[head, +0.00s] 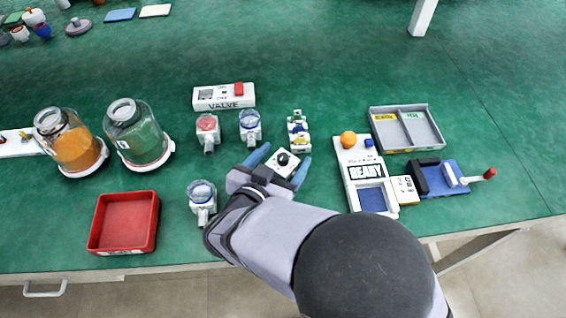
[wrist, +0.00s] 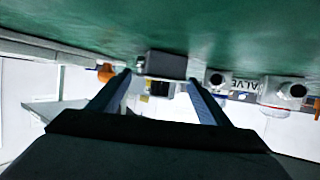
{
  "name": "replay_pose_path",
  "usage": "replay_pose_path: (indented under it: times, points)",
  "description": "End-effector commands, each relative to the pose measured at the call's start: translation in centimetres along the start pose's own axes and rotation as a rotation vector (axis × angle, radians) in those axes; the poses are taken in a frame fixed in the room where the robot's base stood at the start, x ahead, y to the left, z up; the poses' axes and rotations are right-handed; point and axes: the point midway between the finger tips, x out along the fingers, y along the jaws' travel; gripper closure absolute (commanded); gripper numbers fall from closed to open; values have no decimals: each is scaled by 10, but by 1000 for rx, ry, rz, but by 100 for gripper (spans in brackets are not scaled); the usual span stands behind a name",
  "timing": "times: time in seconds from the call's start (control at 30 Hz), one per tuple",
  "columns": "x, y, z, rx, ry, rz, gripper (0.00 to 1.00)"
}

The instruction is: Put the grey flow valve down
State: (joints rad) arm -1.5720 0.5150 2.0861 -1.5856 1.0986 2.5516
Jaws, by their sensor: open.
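A small pale square block with a dark knob (head: 284,160), which looks like the grey flow valve, is between the blue fingers of my gripper (head: 279,166) in the head view. In the wrist view it shows as a dark grey box (wrist: 165,64) against the green table, just beyond and between the fingertips (wrist: 160,76). My gripper is open, with a finger on either side of the valve. I cannot tell whether a finger touches it. It appears to be at the table surface, but its underside is hidden.
Parts with coloured knobs (head: 298,129) stand just behind. Left are clear-topped spouted units (head: 207,131) (head: 250,127) (head: 202,201), the VALVE box (head: 224,98) and a red tray (head: 124,224). Right are the READY board (head: 352,157), an orange ball (head: 348,139) and a grey tray (head: 432,133).

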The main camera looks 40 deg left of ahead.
Motion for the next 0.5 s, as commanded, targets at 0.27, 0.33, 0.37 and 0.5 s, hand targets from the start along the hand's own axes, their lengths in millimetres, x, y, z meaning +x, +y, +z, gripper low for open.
replay_pose_path:
  times: [0.27, 0.33, 0.37, 0.5]
  points:
    - [0, 0, 0, 0, 0, 0, 60]
    - [0, 0, 0, -1, 0, 0, 75]
    - [0, 0, 0, -1, 0, 0, 75]
    - [0, 0, 0, -2, 0, 0, 80]
